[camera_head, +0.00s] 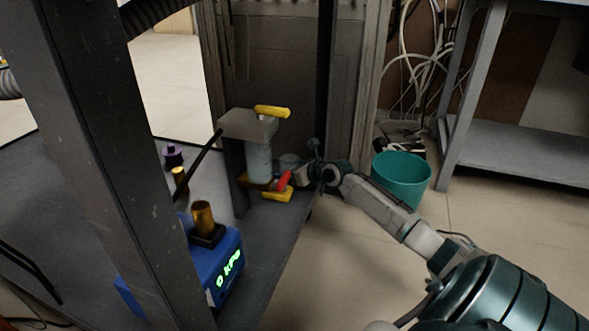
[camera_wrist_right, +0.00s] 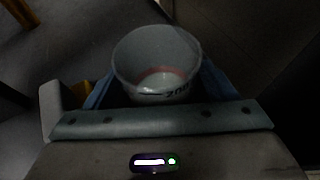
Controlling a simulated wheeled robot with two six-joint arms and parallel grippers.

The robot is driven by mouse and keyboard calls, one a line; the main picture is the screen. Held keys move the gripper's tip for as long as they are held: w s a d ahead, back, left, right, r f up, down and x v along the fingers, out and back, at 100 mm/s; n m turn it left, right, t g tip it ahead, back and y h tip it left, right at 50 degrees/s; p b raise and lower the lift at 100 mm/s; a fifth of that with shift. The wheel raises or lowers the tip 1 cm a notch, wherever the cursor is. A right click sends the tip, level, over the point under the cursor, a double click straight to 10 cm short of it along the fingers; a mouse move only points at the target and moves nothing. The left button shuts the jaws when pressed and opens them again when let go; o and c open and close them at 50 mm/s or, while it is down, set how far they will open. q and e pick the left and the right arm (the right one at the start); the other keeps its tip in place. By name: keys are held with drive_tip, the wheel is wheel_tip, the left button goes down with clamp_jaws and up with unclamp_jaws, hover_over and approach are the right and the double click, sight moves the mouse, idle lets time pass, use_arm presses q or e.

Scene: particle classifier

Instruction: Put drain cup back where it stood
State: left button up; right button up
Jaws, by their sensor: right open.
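The drain cup (camera_wrist_right: 157,88) is a whitish open cup with dark print on its side and a reddish ring inside near the bottom. In the wrist view it stands between the blue fingers of my right gripper (camera_wrist_right: 158,92), which are open on either side of it. Whether they touch it I cannot tell. In the head view the cup (camera_head: 289,161) is a small grey shape, partly hidden behind my right gripper (camera_head: 293,178), beside the clear cylinder (camera_head: 258,160) of the stand. My left gripper is out of view.
The stand has a grey top block (camera_head: 248,125), a yellow handle (camera_head: 272,111), a red lever (camera_head: 285,180) and a yellow part (camera_head: 278,195) low down. A blue gauge box (camera_head: 228,262) reads 0 kPa. A teal bin (camera_head: 402,178) stands on the floor to the right.

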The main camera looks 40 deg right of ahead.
drive_tip(key=shift+s+r, duration=0.1)
drive_tip(key=shift+r, duration=0.15)
drive_tip(key=p+v, duration=1)
drive_tip(key=shift+r, duration=0.1)
drive_tip(key=shift+s+r+p, duration=0.1)
drive_tip(key=shift+s+p, duration=0.7)
drive_tip(key=shift+p, duration=0.1)
drive_tip(key=shift+s, duration=0.1)
